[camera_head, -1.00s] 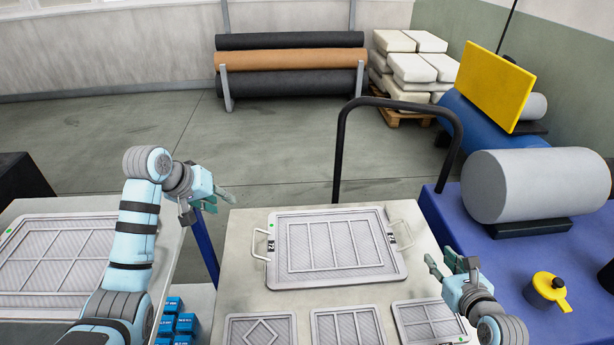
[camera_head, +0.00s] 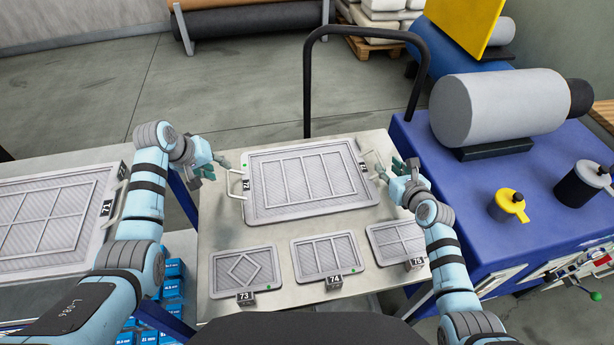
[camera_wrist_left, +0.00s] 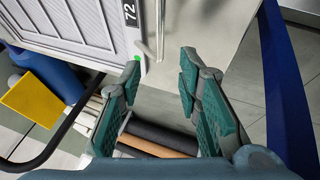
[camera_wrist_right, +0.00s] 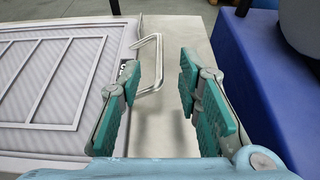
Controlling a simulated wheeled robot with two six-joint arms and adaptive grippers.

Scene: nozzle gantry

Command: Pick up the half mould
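The half mould (camera_head: 310,182) is a grey ribbed plate with a raised grid frame, tagged 72, lying flat on the cart top. It has a wire handle at each short end. My left gripper (camera_head: 224,163) is open near the left handle (camera_head: 237,184); in the left wrist view that handle (camera_wrist_left: 150,45) is just beyond the fingertips (camera_wrist_left: 160,70). My right gripper (camera_head: 388,167) is open near the right handle (camera_head: 374,161); in the right wrist view the handle (camera_wrist_right: 150,65) lies by the left finger. Neither gripper holds anything.
Smaller plates 73 (camera_head: 244,271), 74 (camera_head: 327,261) and 75 (camera_head: 398,241) lie along the cart's front edge. A hoop rail (camera_head: 309,90) rises behind the cart top (camera_head: 225,225). Plate 71 (camera_head: 45,220) is on the left table. A blue bench (camera_head: 470,215) stands close on the right.

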